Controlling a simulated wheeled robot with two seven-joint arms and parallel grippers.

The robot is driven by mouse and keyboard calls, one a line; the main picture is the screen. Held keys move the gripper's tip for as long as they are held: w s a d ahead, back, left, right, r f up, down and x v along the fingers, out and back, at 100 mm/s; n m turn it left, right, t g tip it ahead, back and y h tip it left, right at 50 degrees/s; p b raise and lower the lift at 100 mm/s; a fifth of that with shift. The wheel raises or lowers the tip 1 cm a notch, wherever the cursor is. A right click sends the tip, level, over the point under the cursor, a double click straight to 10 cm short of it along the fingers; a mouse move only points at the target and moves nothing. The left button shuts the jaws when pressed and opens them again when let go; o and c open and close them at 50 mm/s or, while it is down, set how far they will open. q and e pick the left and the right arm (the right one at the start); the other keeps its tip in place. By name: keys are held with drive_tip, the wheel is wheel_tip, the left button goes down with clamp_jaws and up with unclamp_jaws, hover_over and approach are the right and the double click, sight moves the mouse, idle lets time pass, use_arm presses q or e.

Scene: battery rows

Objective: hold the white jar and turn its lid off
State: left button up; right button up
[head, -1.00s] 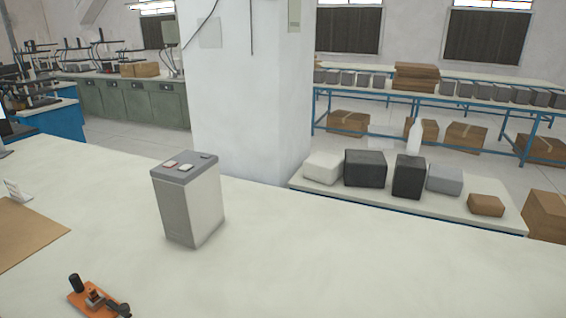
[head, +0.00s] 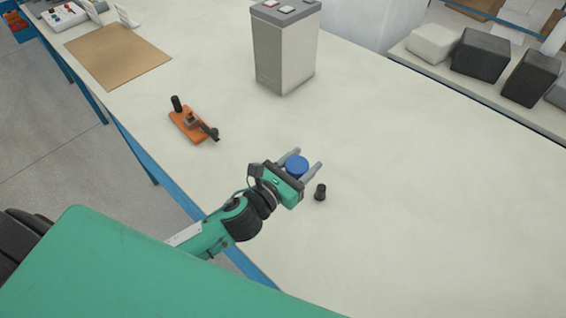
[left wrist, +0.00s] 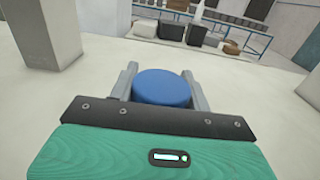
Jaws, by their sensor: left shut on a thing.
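The blue lid (head: 297,166) sits between the fingers of my left gripper (head: 306,160), which is shut on what is there. The lid also shows from above in the left wrist view (left wrist: 163,88), between the two grey fingers (left wrist: 162,84). The white jar's body is not visible; the lid and gripper would hide anything below it, so I cannot tell whether the fingers hold jar or lid. My right gripper is not in view.
A small black knob-like piece (head: 320,192) stands just right of my left gripper. An orange tool (head: 192,124) lies to the left. A grey-and-white box (head: 285,50) stands behind, and a brown board (head: 117,55) lies far left. The table's right side (head: 430,210) is clear.

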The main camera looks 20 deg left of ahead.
use_arm(q)
drive_tip(key=w+d+m+g+h, duration=0.2)
drive_tip(key=w+d+m+h, duration=0.1)
drive_tip(key=d, duration=0.3)
drive_tip(key=shift+d+r+h, duration=0.25)
drive_tip(key=shift+d+h, duration=0.05)
drive_tip(key=shift+h, duration=0.3)
drive_tip(key=shift+w+d, duration=0.1)
drive_tip(key=shift+d, duration=0.05)
clamp_jaws()
drive_tip(key=w+a+f+n+t+y+b, duration=0.15)
drive_tip(key=a+y+b, duration=0.25)
drive_tip(key=a, duration=0.6)
drive_tip(key=w+a+r+n+t+y+b, duration=0.1)
drive_tip(key=w+a+n+y+b, duration=0.3)
drive_tip(key=a, duration=0.6)
drive_tip(key=w+a+f+n+t+y+b, duration=0.1)
drive_tip(key=w+a+n+y+b, duration=0.3)
drive_tip(key=a, duration=0.6)
drive_tip(key=f, duration=0.6)
drive_tip(key=s+f+m+b, duration=0.1)
drive_tip(key=f, duration=0.6)
drive_tip(key=s+f+m+h, duration=0.1)
drive_tip(key=f, duration=0.5)
drive_tip(key=shift+s+a+f+b, duration=0.2)
drive_tip(key=shift+a+b, duration=0.05)
drive_tip(key=shift+b, duration=0.15)
drive_tip(key=shift+f, duration=0.15)
